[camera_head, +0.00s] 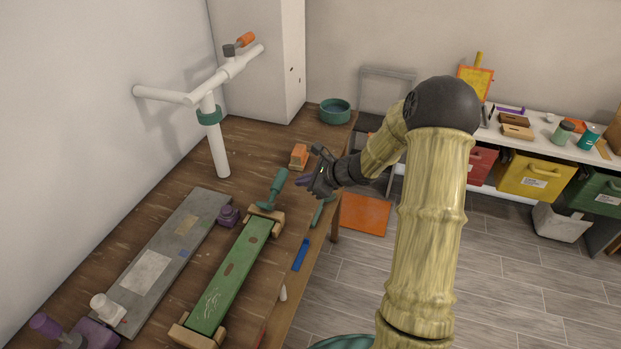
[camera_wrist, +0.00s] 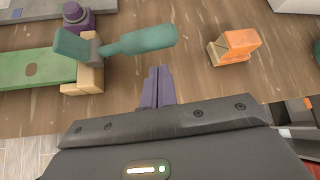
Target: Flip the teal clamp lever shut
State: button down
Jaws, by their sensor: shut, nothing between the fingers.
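The teal clamp lever (camera_head: 273,188) stands at the far end of the green board (camera_head: 231,277), tilted up and away from it in the head view. In the wrist view the teal lever (camera_wrist: 138,41) reaches right from its clamp on a wooden block (camera_wrist: 90,77). My gripper (camera_head: 303,181) is at the right of the lever, above the bench edge. In the wrist view its purple fingers (camera_wrist: 157,88) are together and empty, just below the lever handle. I cannot tell whether they touch it.
An orange and wood block (camera_head: 299,156) sits behind the lever; it shows right of my fingers in the wrist view (camera_wrist: 235,46). A purple clamp (camera_head: 228,215) and grey board (camera_head: 165,262) lie left. A white pipe stand (camera_head: 217,145) rises at back left. A blue strip (camera_head: 301,254) lies near the bench edge.

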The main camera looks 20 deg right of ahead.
aim_at(274, 191)
jog(key=x, duration=0.4)
jog(key=shift+w+a+f, duration=0.1)
jog(key=shift+w+a, duration=0.1)
jog(key=shift+w+a+f+p, duration=0.1)
jog(key=shift+w+f+p, duration=0.15)
jog(key=shift+f+p, duration=0.05)
jog(key=shift+a, duration=0.2)
jog(key=shift+d, duration=0.1)
